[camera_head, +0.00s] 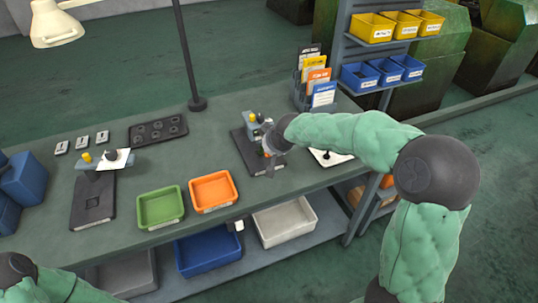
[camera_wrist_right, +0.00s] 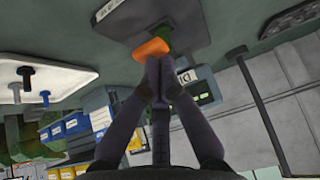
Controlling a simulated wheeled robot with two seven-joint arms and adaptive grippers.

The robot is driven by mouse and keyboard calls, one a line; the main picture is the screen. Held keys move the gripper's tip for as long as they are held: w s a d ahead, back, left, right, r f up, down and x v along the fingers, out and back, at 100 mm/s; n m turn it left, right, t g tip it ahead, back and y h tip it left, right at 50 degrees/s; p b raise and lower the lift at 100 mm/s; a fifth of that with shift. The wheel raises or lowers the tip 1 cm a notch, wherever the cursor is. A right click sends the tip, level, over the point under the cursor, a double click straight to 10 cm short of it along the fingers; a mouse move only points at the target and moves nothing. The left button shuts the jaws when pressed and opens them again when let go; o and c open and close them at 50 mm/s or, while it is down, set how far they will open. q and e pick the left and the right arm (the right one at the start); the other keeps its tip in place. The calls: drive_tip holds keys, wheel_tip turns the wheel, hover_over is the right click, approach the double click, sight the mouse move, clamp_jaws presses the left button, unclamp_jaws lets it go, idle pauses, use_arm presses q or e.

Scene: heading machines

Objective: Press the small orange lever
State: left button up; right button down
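The small orange lever (camera_wrist_right: 151,48) shows in the wrist view just beyond my fingertips, with a green part (camera_wrist_right: 166,36) beside it, under a dark plate (camera_wrist_right: 165,15). My right gripper (camera_wrist_right: 158,65) has its fingertips together and nothing visible between them. The tips overlap the lever's near edge in the picture; I cannot tell whether they touch it. In the head view my right gripper (camera_head: 269,146) is over the right-hand device with a dark base (camera_head: 243,150), and largely hides the lever there. My left arm shows at the bottom left; its gripper is out of view.
A similar device (camera_head: 92,201) stands on the left of the bench. A green tray (camera_head: 160,224) and an orange tray (camera_head: 213,206) sit at the front edge. A lamp pole (camera_head: 187,60) rises behind. A brochure rack (camera_head: 318,88) stands close to my right arm.

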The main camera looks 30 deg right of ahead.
use_arm(q)
drive_tip(key=shift+f, duration=0.55)
use_arm(e)
drive_tip(key=shift+f, duration=0.15)
use_arm(q)
drive_tip(key=shift+r, duration=0.3)
use_arm(e)
drive_tip(key=shift+w+d+r, duration=0.1)
drive_tip(key=shift+w+r, duration=0.25)
drive_tip(key=shift+w, duration=0.3)
use_arm(q)
drive_tip(key=shift+r, duration=0.1)
use_arm(e)
drive_tip(key=shift+r, duration=0.1)
